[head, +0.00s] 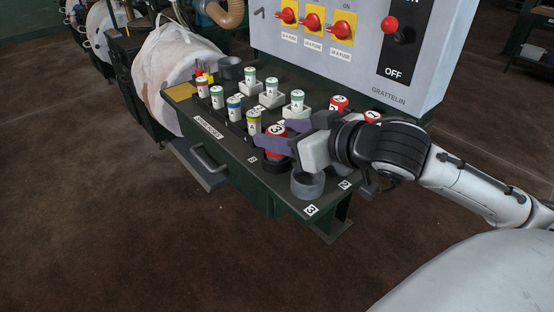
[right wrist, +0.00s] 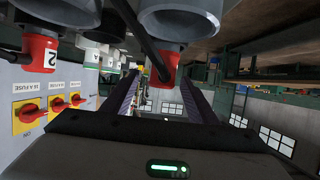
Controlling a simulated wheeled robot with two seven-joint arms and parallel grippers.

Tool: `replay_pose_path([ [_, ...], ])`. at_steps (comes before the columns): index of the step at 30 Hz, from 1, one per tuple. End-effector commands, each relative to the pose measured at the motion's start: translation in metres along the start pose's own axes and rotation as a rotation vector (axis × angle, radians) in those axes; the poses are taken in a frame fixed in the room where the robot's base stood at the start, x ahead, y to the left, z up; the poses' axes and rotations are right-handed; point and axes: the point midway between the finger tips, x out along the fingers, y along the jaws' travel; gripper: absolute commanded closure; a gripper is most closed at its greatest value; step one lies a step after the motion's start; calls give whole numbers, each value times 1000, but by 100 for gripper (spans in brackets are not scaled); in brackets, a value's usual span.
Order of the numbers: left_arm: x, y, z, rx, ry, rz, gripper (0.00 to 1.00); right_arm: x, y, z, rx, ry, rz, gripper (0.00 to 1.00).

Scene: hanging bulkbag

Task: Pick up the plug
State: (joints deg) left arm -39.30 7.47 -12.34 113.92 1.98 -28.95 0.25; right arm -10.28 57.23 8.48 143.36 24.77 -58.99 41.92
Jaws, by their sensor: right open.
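A red plug with a white label reading 3 (head: 277,131) stands on the dark bench panel, partly hidden by my right gripper. My right gripper (head: 268,147) is open, its purple fingers level with this plug. In the right wrist view, a red plug (right wrist: 164,66) shows between the two open fingers (right wrist: 158,98), with a visible gap to each finger. Another red plug, marked 2 (head: 339,103), stands farther back; it also shows at the left of the right wrist view (right wrist: 38,56). A third red plug (head: 372,116) is partly hidden by my right arm. My left gripper is not seen.
Several white fuses with coloured bands (head: 234,107) stand on the panel left of the gripper. An empty grey ring socket (head: 307,186) is at the near right corner. The grey switch box (head: 360,60) rises behind. A white bulk bag (head: 178,75) hangs at the left.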

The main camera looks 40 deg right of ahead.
Motion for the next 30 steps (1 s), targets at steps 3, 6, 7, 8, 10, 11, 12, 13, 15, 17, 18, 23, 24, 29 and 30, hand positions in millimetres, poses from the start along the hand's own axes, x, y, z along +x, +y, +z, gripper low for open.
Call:
replay_pose_path([
  [3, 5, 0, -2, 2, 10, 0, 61, 1, 0, 1, -3, 0, 3, 47],
  [6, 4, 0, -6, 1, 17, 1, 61, 4, 0, 0, -2, -1, 3, 47],
  [7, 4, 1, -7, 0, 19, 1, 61, 6, 0, 0, -1, -1, 3, 47],
  [8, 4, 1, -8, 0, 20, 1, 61, 9, 0, 0, -1, -1, 4, 47],
  [10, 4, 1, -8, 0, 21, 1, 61, 17, -1, 1, -2, 0, 3, 47],
  [11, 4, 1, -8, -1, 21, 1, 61, 22, -1, 1, 0, 0, 3, 47],
  [12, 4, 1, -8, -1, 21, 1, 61, 27, -2, 1, 0, 1, 3, 47],
  [13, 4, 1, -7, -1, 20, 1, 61, 31, -2, 1, 0, 1, 3, 47],
  [15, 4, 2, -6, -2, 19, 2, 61, 40, -2, 2, 2, 1, 3, 47],
  [17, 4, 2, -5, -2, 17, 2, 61, 46, -2, 2, 0, 1, 3, 47],
  [18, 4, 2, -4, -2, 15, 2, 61, 49, -2, 2, 0, -1, 4, 47],
  [23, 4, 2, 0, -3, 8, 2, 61, 53, -2, 3, -2, -2, 2, 47],
  [24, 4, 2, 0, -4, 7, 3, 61, 53, -2, 3, -2, -2, 2, 47],
  [29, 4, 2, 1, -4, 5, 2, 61, 53, -2, 3, -3, -2, 2, 57],
  [30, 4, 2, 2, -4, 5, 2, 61, 53, -2, 3, -2, -2, 2, 64],
])
